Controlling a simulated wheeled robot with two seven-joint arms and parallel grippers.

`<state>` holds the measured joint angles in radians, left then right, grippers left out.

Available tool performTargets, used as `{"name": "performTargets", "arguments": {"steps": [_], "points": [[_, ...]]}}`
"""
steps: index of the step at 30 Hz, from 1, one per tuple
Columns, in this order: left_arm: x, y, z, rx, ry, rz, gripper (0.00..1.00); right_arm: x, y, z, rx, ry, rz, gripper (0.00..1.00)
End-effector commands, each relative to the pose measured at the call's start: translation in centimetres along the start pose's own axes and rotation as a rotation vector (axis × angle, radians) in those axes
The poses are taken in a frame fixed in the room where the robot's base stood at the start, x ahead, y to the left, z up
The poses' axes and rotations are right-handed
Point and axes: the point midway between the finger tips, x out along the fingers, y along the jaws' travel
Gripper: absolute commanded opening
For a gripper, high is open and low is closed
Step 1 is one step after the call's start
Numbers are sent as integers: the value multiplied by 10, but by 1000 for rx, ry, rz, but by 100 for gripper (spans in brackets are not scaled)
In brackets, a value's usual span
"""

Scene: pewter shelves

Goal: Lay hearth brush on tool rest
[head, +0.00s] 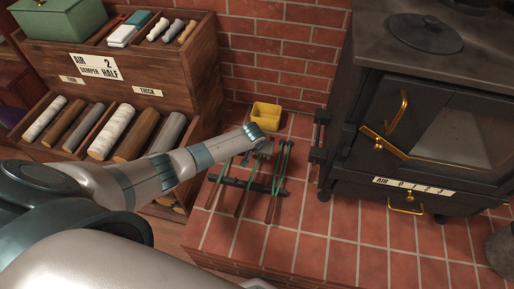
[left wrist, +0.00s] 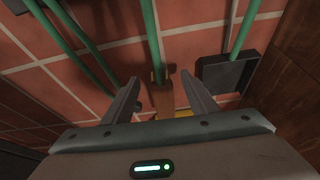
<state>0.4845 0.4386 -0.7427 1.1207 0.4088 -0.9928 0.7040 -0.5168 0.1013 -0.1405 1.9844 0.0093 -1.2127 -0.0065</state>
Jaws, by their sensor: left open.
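The hearth tools lie on the brick tiles, their shafts crossing a dark bar, likely the tool rest (head: 262,188). The middle tool, with a green shaft and wooden block, appears to be the hearth brush (left wrist: 162,98); in the head view its handle end (head: 240,208) points toward me. Its shaft appears to cross the bar, but contact is unclear. My left gripper (left wrist: 162,100) is open, its fingers either side of the wooden block, with gaps. In the head view the gripper (head: 264,153) partly hides the tools' far ends.
A dark shovel pan (left wrist: 228,72) lies close beside the right finger; green tong arms (head: 282,168) lie to the other side. A yellow box (head: 266,115) stands behind. The black stove (head: 420,130) is right, the wooden shelf (head: 150,70) left. Tiles in front are clear.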

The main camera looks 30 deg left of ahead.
Motion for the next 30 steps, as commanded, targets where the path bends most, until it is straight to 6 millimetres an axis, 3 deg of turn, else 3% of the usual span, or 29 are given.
{"name": "performTargets", "arguments": {"steps": [5,11,30], "points": [[-12,0,-1,0,0,1,53,4,0,2,0,-1,-1,31],[-38,0,-1,0,1,1,53,29,1,7,0,-6,-1,31],[-151,0,-1,1,3,2,53,78,3,34,1,-14,-2,31]]}}
